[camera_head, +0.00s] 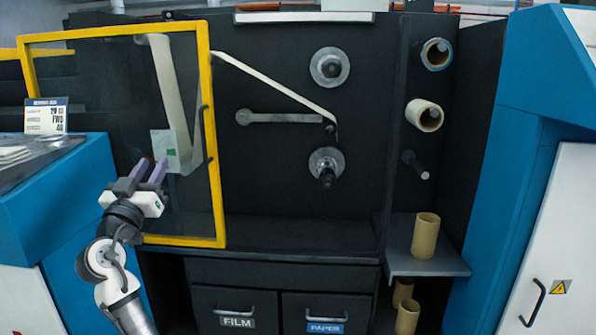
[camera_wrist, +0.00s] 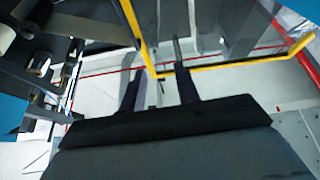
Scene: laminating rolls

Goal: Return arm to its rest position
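My gripper (camera_head: 152,170) is raised at the left of the head view, in front of the yellow-framed clear door (camera_head: 208,120). Its two purple-grey fingers are apart, with nothing visible between them. In the wrist view the two dark fingers (camera_wrist: 158,85) are also spread with a gap between them. Part of a yellow frame (camera_wrist: 240,64) shows beyond the fingertips. Whether the gripper touches the door cannot be told.
A black panel holds spindles (camera_head: 328,67) and a web strip (camera_head: 270,82). Rolls (camera_head: 425,116) hang at the right. A cardboard core (camera_head: 425,237) stands on a grey shelf (camera_head: 430,262). Drawers labelled FILM (camera_head: 237,310) and PAPER (camera_head: 326,315) are below. Blue machine bodies (camera_head: 530,130) flank both sides.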

